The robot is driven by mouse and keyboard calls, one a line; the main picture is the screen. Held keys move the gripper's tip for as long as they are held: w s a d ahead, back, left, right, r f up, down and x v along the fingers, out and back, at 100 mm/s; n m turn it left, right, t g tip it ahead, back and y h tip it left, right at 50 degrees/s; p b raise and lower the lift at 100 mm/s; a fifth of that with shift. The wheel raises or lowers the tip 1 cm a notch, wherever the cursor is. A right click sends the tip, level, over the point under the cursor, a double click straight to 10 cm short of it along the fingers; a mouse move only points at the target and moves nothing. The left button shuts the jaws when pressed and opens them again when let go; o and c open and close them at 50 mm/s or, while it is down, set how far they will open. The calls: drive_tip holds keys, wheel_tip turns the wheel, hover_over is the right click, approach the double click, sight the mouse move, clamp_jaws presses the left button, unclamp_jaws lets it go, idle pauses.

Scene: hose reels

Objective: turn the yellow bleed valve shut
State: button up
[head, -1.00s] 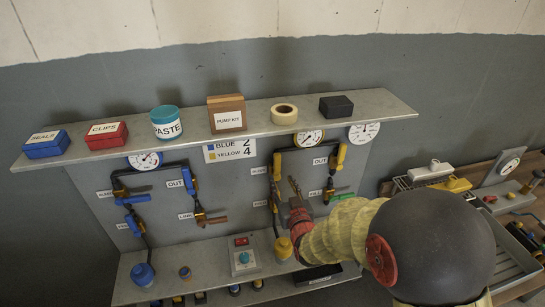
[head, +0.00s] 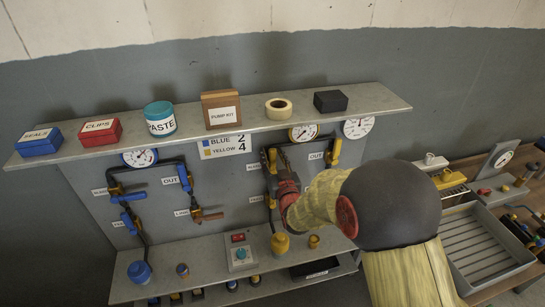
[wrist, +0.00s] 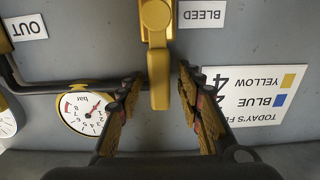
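The yellow bleed valve (wrist: 158,80) is at the top middle of the wrist view, its lever pointing down in that picture. The BLEED label (wrist: 202,14) is beside it, upside down. My gripper (wrist: 157,85) is open, with one dark finger on each side of the lever and gaps between. In the head view my gripper (head: 274,163) is up at the yellow side's left pipe, and the yellow lever (head: 272,156) shows only partly there, mostly hidden by my gripper.
A yellow-rimmed gauge (wrist: 88,112) and the BLUE/YELLOW sign (wrist: 258,95) flank my fingers in the wrist view. The shelf (head: 375,100) with boxes and tape overhangs the panel. A lower ledge (head: 208,262) carries a switch box (head: 240,254).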

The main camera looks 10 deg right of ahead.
drive_tip(key=shift+c, duration=0.2)
clamp_jaws()
idle(0.3)
idle(0.4)
